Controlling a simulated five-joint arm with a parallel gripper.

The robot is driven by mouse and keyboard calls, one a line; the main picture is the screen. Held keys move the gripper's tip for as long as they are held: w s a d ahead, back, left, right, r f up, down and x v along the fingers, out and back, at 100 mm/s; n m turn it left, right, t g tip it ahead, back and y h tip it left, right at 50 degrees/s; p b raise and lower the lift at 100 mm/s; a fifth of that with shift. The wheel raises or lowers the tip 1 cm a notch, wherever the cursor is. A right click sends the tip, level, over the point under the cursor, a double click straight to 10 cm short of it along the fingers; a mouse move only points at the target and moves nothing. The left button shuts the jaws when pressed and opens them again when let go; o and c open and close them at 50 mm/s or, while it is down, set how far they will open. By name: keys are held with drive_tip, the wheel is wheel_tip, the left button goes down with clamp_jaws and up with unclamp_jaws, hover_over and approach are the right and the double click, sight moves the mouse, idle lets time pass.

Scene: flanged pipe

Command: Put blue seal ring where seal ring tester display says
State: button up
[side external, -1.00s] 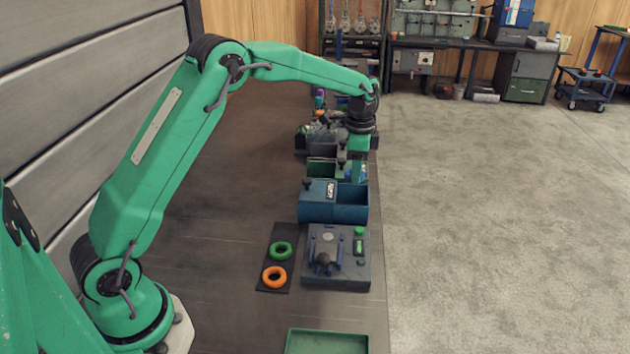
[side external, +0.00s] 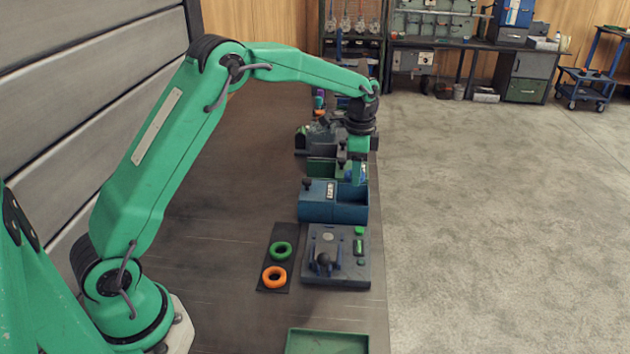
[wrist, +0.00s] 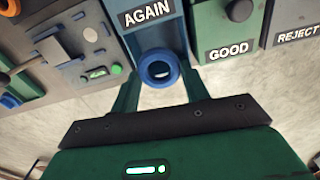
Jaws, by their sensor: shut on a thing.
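My gripper (wrist: 158,92) is shut on the blue seal ring (wrist: 146,67). In the wrist view the ring shows between the fingertips, in front of the open part of the blue bin (wrist: 157,38) labelled AGAIN. In the side view my gripper (side external: 358,181) is low over the right compartment of the blue bin (side external: 318,210); the ring is hard to make out there. The grey seal ring tester (side external: 337,277) stands nearer the camera. Its small display (wrist: 96,73) is lit green at one end; I cannot read any words on it.
A green bin labelled GOOD (wrist: 224,30) and a dark bin labelled REJECT (wrist: 297,23) stand beside the blue bin. A green ring (side external: 281,243) and an orange ring (side external: 265,277) lie on a dark mat. A green tray (side external: 327,332) is at the near edge.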

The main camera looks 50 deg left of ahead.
drive_tip(key=shift+f, duration=1.95)
drive_tip(key=shift+f, duration=1.7)
idle(0.7)
drive_tip(key=o, duration=1.1)
drive_tip(key=shift+c, duration=1.1)
drive_tip(key=shift+o, duration=0.9)
drive_tip(key=shift+r, duration=0.1)
